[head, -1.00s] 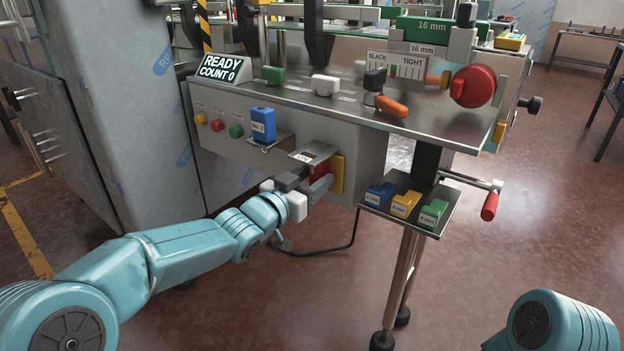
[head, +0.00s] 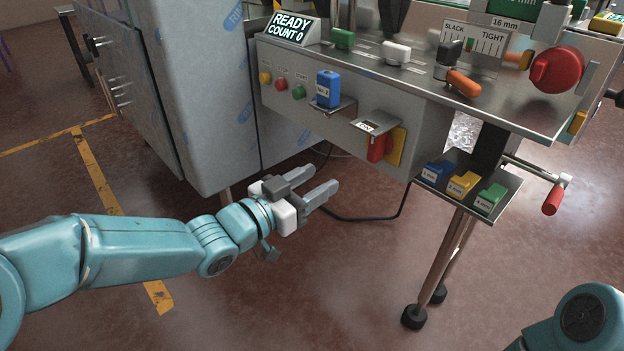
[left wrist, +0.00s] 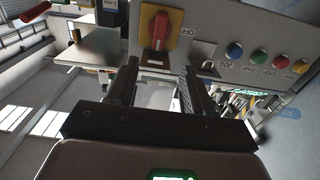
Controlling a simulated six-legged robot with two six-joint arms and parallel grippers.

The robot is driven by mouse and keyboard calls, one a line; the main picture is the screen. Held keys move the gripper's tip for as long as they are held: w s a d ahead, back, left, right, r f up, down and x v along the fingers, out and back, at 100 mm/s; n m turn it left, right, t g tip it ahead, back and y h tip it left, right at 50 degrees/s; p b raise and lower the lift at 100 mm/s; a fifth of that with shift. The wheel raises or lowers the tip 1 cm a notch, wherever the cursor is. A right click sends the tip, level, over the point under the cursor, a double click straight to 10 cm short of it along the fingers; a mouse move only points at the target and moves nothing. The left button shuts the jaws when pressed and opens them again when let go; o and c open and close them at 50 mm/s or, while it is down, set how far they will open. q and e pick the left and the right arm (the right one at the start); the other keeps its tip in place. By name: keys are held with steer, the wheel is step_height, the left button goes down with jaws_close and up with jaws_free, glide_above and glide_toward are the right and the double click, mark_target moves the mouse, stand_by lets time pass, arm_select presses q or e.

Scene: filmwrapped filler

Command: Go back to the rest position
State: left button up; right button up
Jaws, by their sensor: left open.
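My left gripper (head: 326,191) is open with nothing between its fingers. In the head view it is in free air in front of and below the machine's front panel, apart from the red switch (head: 377,149) on its yellow plate (head: 396,147). In the left wrist view the gripper's two fingers (left wrist: 157,90) stand apart, with the red switch (left wrist: 156,30) beyond them. My right gripper is out of view; only a teal part of my right arm shows at the lower right.
The machine (head: 330,127) carries a blue block (head: 328,89) on a small shelf, coloured buttons and a display (head: 292,28). A side tray (head: 462,205) holds blue, yellow and green blocks. A red-handled crank (head: 553,199) sticks out right. Open floor lies below my left gripper.

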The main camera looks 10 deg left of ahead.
arm_select(q)
steer(key=shift+s+a, duration=0.1)
steer(key=shift+s, duration=0.05)
steer(key=s+a+f+n+g+y, duration=0.1)
steer(key=s+f+n+g+y, duration=0.15)
steer(key=f, duration=1.05)
steer(key=s+a+f+n+g+y, duration=0.1)
steer(key=f+n+g+y, duration=0.15)
steer(key=f, duration=1.15)
steer(key=s+f+n+g+y, duration=0.15)
steer(key=s+f+g, duration=0.25)
steer(key=s+f, duration=0.55)
steer(key=s+f+n+g, duration=0.3)
steer(key=s+f+g, duration=0.3)
steer(key=s, duration=0.6)
step_height(320, 180, up, 28)
steer(key=p, duration=2.9)
steer(key=shift+s+r+t+p, duration=0.15)
steer(key=shift+s+t+p, duration=0.15)
steer(key=shift+t, duration=0.1)
